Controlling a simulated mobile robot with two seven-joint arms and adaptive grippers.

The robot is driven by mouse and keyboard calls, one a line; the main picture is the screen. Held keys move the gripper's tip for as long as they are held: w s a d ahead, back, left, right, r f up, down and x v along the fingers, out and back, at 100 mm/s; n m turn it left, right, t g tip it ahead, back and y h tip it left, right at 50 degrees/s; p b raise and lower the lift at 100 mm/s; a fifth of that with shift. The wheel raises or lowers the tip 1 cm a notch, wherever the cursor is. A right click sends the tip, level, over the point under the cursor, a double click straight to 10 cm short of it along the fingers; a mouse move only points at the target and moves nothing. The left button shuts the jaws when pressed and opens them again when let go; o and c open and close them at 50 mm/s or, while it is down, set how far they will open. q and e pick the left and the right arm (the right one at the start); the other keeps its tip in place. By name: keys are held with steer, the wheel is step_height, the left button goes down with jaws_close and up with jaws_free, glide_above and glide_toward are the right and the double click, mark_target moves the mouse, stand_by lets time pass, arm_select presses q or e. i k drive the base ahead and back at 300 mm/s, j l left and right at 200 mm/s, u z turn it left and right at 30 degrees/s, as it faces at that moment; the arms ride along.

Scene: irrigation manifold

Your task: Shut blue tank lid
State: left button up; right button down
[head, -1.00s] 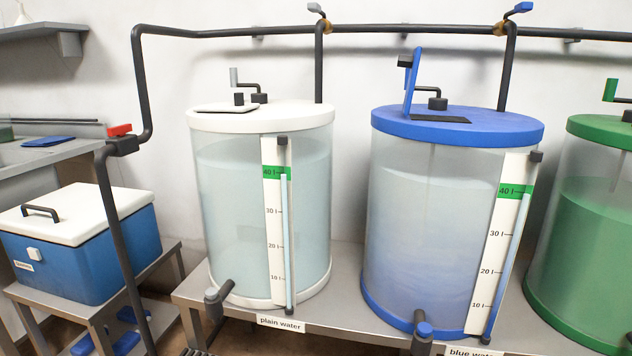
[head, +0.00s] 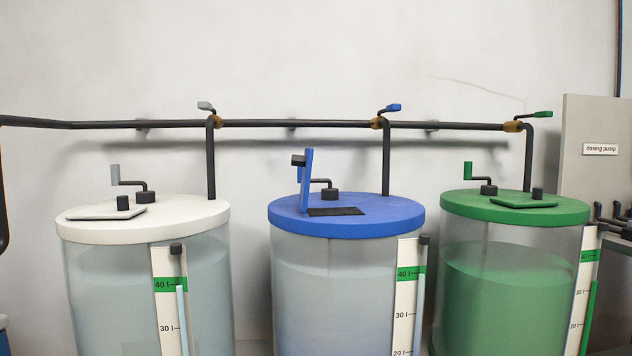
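The blue tank (head: 335,290) stands in the middle of the head view, with a round blue top (head: 385,219). Its small blue lid (head: 307,180) stands raised, nearly upright, at the left side of a dark rectangular opening (head: 336,211). A black knob (head: 298,160) sticks out from the lid's left face near its upper end. A black crank (head: 329,193) stands on the top behind the opening.
The plain water tank (head: 143,226) on the left and the green tank (head: 515,216) on the right have their small lids down. A black pipe (head: 300,124) with valve handles runs along the wall behind. A dosing pump panel (head: 597,130) stands far right.

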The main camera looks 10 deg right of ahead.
mark_target(305, 161)
steer(key=j+z, duration=0.35)
steer(key=i+j+z, duration=0.1)
steer(key=j+z, duration=0.2)
steer(key=j, duration=0.15)
steer(key=k+j, duration=0.4)
